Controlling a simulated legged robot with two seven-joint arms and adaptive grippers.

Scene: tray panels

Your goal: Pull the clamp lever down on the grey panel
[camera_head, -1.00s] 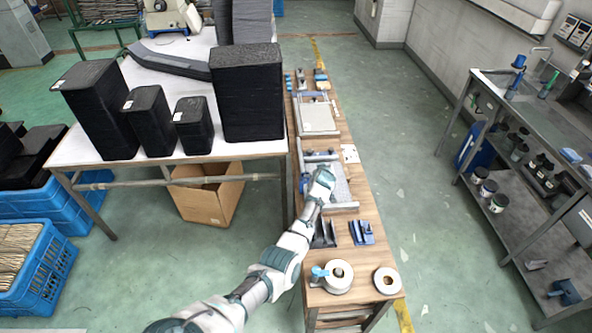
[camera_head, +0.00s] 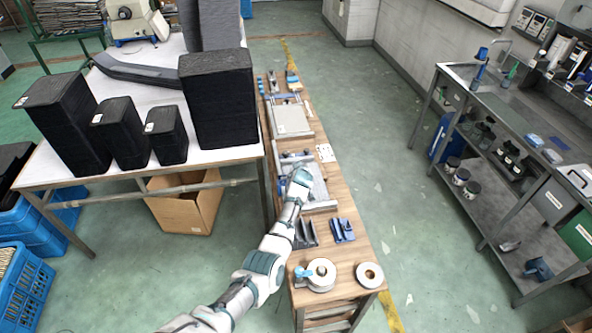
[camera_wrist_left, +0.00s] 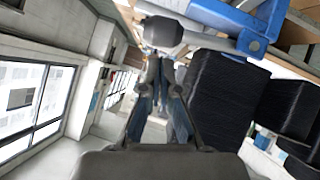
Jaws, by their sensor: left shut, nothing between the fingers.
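My left gripper (camera_head: 301,177) is over the near grey panel (camera_head: 319,191) on the wooden bench and hides part of it. In the left wrist view the fingers (camera_wrist_left: 158,88) are shut and empty. A dark rounded knob (camera_wrist_left: 163,32) on a grey rod, seemingly the clamp lever, lies just beyond the fingertips, close to them. The rod runs to a blue bracket (camera_wrist_left: 255,22) at the upper right. I cannot tell whether fingers and knob touch. In the head view the lever is too small to make out. My right gripper is not in view.
A second panel (camera_head: 291,121) lies farther along the bench. A blue holder (camera_head: 342,230) and white rolls (camera_head: 369,275) lie nearer. Tall black stacks (camera_head: 218,100) stand on the white table at left. The floor right of the bench is clear.

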